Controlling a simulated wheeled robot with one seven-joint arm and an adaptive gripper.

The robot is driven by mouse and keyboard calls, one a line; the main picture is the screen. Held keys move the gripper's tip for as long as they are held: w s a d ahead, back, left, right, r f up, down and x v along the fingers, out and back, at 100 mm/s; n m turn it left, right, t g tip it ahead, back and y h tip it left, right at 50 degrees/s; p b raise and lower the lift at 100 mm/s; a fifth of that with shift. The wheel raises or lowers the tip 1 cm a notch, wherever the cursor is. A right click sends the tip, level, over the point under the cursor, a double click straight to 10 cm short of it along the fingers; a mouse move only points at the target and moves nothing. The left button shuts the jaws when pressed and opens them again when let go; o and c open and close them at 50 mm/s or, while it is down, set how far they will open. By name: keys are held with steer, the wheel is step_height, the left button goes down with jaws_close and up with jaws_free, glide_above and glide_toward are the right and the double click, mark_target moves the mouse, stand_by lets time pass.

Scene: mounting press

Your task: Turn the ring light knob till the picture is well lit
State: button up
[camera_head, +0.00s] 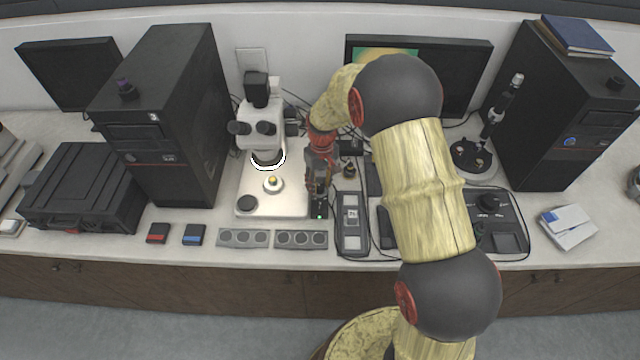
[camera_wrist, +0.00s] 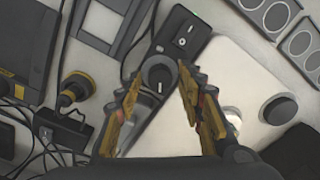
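The ring light controller is a narrow black box (camera_head: 319,212) beside the microscope base, with a small green light at its front. In the wrist view its round dark knob (camera_wrist: 159,74) with a pale mark lies between my open fingertips; I cannot tell whether they touch it. My gripper (camera_head: 318,184) points down over the box and hides the knob in the head view; it also shows in the wrist view (camera_wrist: 160,92). The ring light (camera_head: 268,163) glows white under the microscope head. The monitor (camera_head: 467,80) shows a green and orange picture, partly hidden by my arm.
The white microscope (camera_head: 262,125) stands just left of my gripper, with a small sample (camera_head: 273,183) on its base. Grey trays (camera_head: 243,237) lie in front. A black-and-grey device (camera_head: 351,225) and cables are close on the right.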

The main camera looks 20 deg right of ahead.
mark_target(321, 186)
stand_by(0.3)
step_height(321, 186, up, 12)
steer(key=shift+d, duration=0.15)
stand_by(0.4)
stand_by(1.2)
steer(key=shift+s+r+m+t+b, duration=0.5)
steer(key=shift+s+r+t, duration=0.45)
steer(key=shift+s+r, duration=3)
steer(key=shift+s+r+m+t+b, duration=0.45)
steer(key=shift+s+r+t, duration=0.9)
steer(key=shift+s, duration=4.8)
steer(key=shift+s+r+m+t+b, duration=0.35)
steer(key=shift+s+r+m+t, duration=0.3)
steer(key=shift+s+r, duration=3.5)
